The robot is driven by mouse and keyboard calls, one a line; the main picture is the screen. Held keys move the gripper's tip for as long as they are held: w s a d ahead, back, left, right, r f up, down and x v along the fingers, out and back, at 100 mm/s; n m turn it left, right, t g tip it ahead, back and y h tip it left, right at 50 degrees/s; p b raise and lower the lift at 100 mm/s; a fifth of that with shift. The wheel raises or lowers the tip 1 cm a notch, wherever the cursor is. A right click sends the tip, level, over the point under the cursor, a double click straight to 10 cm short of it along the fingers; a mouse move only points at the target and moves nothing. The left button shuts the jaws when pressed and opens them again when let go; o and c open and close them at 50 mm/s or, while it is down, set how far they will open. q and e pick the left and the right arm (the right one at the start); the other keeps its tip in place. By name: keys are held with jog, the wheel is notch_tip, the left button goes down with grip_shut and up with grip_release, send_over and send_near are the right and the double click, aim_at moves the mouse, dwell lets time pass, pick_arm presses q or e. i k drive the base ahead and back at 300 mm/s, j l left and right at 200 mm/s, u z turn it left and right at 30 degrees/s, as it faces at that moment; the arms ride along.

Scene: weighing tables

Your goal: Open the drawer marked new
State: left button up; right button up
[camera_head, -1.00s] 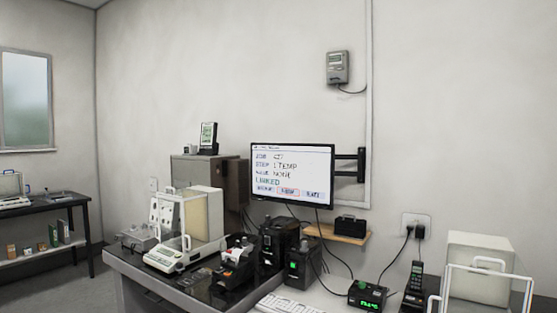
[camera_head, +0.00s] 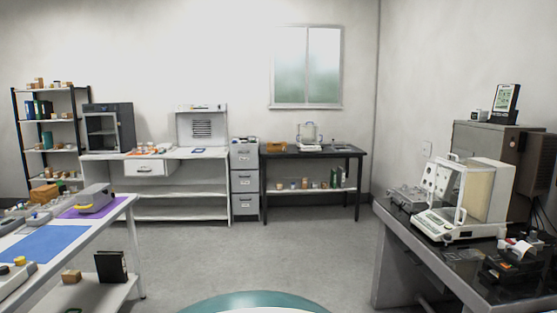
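A grey cabinet (camera_head: 245,180) with stacked drawers stands against the far wall. Each of its drawer fronts carries a small pale label, too small to read, and the fronts look shut. A white drawer (camera_head: 151,168) with a handle sits under the top of the white bench to its left. I cannot read any mark on it or tell whether it is slightly open. No drawer can be picked out as the one marked new. Neither gripper is in view.
The white bench (camera_head: 185,214) and a dark table (camera_head: 313,152) flank the cabinet. A table with a blue mat (camera_head: 42,245) stands at front left. A dark weighing table (camera_head: 400,225) with a balance (camera_head: 462,200) is at right. The grey floor (camera_head: 260,255) between is clear.

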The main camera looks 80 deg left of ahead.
aim_at(241, 158)
jog(key=u, duration=2.85)
jog(key=i+l, duration=0.1)
jog(key=i, duration=7)
jog(key=i+l, duration=0.2)
jog(key=i, duration=0.25)
jog(key=i+l, duration=0.15)
jog(key=i, duration=0.3)
jog(key=i+l, duration=0.2)
jog(key=i, duration=0.25)
